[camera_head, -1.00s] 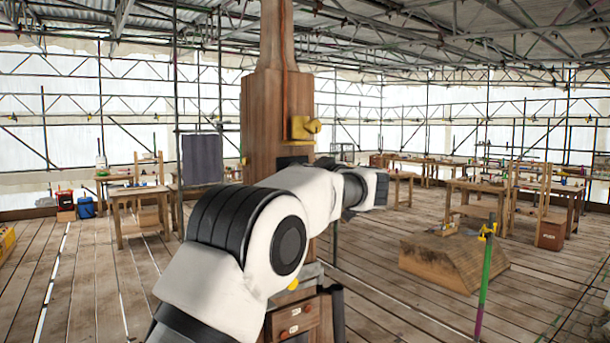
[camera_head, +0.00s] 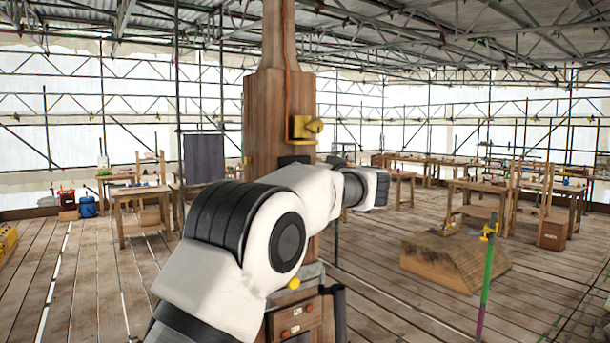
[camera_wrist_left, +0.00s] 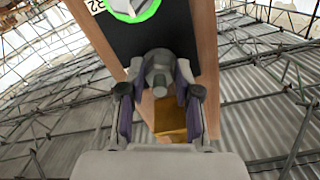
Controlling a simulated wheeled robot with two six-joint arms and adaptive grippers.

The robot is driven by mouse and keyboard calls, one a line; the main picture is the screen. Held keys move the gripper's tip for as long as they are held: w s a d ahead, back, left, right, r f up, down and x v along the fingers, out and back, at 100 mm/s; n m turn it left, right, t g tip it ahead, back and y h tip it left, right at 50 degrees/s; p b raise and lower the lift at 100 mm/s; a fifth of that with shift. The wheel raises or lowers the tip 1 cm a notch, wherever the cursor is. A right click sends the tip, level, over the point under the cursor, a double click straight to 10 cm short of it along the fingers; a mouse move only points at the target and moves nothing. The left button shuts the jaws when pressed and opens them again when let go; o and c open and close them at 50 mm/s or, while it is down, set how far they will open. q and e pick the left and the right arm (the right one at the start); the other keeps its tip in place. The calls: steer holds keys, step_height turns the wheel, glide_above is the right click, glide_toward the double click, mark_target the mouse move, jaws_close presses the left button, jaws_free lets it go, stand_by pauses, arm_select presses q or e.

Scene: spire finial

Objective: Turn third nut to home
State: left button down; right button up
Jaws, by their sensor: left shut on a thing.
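My left gripper (camera_wrist_left: 158,92) shows in the left wrist view with its two fingers on either side of a grey nut (camera_wrist_left: 159,66), shut on it. The nut sits at a dark plate (camera_wrist_left: 112,36) on a wooden post. The turn angle of the nut is hard to tell. In the head view the wooden spire post (camera_head: 279,115) stands behind my white left arm, and my left gripper and the nut are hidden there. My right gripper is in neither view.
A bright green ring (camera_wrist_left: 150,12) around a pale part shows at the top of the wrist view. A yellow bracket (camera_head: 304,130) is on the post above my arm. A wooden block (camera_head: 440,262) and a green pole (camera_head: 487,280) stand to the right on open plank floor.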

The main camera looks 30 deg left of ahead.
arm_select(q)
steer(key=shift+r+m, duration=0.15)
steer(key=shift+m, duration=0.15)
steer(key=c, duration=1.1)
jaws_free()
steer(key=o, duration=0.3)
steer(key=shift+a, duration=0.15)
steer(key=v, duration=1.1)
steer(key=shift+s+d+f, duration=0.15)
steer(key=shift+d+f, duration=0.1)
steer(key=shift+d, duration=0.1)
steer(key=shift+d, duration=0.1)
